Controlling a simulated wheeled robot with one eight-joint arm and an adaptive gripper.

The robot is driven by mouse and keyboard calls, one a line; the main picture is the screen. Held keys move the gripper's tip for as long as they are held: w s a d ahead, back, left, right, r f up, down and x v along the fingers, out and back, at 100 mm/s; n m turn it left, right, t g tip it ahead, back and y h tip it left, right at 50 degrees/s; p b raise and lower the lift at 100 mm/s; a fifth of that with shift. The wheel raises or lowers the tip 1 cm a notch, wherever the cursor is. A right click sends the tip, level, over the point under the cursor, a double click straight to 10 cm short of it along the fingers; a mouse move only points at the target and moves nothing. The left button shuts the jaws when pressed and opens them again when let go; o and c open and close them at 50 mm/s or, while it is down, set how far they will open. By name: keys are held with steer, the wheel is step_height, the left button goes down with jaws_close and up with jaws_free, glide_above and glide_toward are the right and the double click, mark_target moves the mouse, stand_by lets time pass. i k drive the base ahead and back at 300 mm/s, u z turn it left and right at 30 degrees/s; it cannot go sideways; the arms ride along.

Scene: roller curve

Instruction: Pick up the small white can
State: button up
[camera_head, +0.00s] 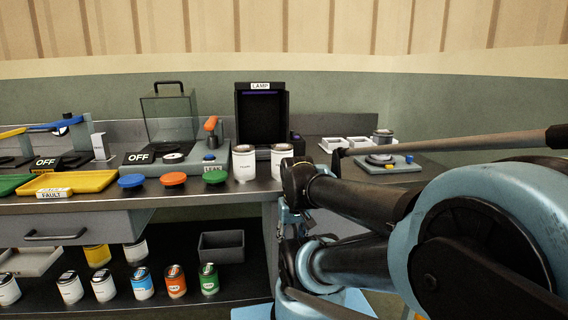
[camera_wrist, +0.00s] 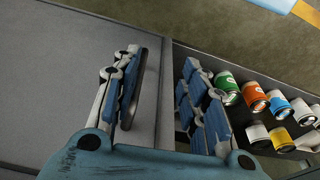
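Two white cans stand on the bench top in the head view, a left one (camera_head: 244,164) and a right one (camera_head: 281,160); the right one is partly covered by my arm. More white cans stand on the lower shelf, among them a front one (camera_head: 70,287), another front one (camera_head: 104,286) and a rear one (camera_head: 136,250). I cannot tell which is the small one.
Blue, orange and green cans (camera_head: 209,279) stand on the lower shelf (camera_head: 235,294) beside a grey bin (camera_head: 221,246). The bench top holds coloured buttons (camera_head: 131,181), a yellow tray (camera_head: 75,182) and a black lamp box (camera_head: 262,115). A side table (camera_head: 432,172) stands behind my arm.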

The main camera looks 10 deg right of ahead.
mark_target(279, 150)
steer(key=z, duration=0.4)
steer(key=k, duration=0.9)
steer(key=u, duration=0.3)
